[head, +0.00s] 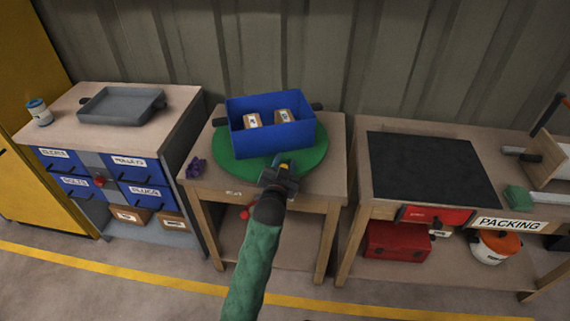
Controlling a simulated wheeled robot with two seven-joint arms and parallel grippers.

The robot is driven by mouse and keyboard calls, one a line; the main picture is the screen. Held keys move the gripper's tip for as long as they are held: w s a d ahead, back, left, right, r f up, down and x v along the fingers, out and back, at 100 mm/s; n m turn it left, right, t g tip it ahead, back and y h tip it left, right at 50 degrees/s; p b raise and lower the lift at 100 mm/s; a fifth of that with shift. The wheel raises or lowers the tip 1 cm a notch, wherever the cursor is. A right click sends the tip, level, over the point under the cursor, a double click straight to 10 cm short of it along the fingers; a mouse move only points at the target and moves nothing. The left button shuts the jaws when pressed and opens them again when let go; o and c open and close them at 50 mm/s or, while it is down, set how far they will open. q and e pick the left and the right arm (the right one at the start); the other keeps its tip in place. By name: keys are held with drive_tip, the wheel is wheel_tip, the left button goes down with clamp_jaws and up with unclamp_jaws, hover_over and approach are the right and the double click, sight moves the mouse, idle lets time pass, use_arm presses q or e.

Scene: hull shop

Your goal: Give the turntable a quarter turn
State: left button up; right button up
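The turntable (228,163) is a round green disc on top of the middle wooden table. A blue box (265,143) with dark side handles stands on it, with two small brown labelled cartons (285,116) inside. My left gripper (281,165) is at the front edge of the green disc, just in front of the box. A small yellow patch shows at its fingertips; I cannot tell what it is, or whether the fingers are open or touch the disc. My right gripper is not in view.
A purple object (195,168) lies at the table's left front edge. At left, a drawer cabinet bears a grey tray (122,105) and a can (39,112). At right, a packing bench has a black mat (430,168). Gaps separate the tables.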

use_arm(q)
drive_tip(key=shift+s, duration=0.15)
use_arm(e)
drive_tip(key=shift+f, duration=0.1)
use_arm(q)
drive_tip(key=shift+s+a+f, duration=0.1)
drive_tip(key=shift+s, duration=0.15)
drive_tip(key=v, duration=0.7)
drive_tip(key=shift+b, duration=0.35)
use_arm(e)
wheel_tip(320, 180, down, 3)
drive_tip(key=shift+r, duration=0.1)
use_arm(q)
drive_tip(key=shift+c, duration=0.4)
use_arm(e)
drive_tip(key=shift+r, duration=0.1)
